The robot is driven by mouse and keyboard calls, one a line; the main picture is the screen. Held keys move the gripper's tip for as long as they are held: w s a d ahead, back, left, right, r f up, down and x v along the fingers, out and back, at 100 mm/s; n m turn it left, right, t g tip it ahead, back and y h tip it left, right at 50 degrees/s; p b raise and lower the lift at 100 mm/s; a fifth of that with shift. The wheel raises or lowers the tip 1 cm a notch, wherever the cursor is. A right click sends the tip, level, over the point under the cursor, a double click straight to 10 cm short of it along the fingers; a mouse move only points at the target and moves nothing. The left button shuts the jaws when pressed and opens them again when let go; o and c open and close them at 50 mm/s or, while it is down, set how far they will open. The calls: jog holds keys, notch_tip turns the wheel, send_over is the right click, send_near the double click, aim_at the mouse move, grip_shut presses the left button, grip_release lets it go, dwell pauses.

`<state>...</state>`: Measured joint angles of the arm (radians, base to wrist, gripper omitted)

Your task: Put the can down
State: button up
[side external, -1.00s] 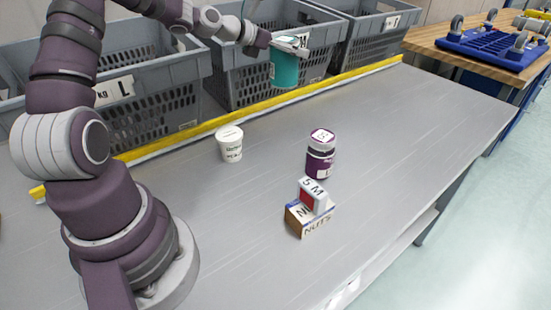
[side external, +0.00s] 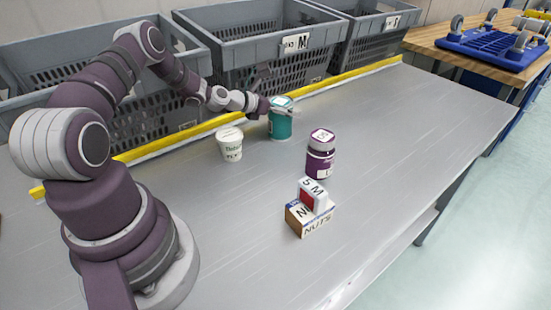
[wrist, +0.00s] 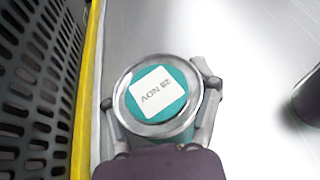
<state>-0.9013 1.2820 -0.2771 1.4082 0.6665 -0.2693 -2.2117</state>
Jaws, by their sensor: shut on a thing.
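The teal can (side external: 281,124) is upright at the far side of the grey table, near the yellow edge strip. In the side view its base appears at or very near the table surface; I cannot tell whether it touches. My gripper (side external: 282,111) is shut around the can's upper part, coming from the left. In the wrist view the can (wrist: 158,97) shows its silver rim and a white label reading "NOV" on its lid. The gripper fingers (wrist: 160,100) lie on both sides of it.
A white tub (side external: 230,145) stands left of the can. A purple-labelled jar (side external: 320,155) stands to the right and nearer. A small box on a nuts box (side external: 309,218) is in front. Grey crates (side external: 262,70) stand behind the yellow strip (side external: 330,88). The table's right side is clear.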

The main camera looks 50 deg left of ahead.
jog(key=o, duration=1.3)
jog(key=shift+f, duration=0.1)
jog(key=shift+c, duration=0.2)
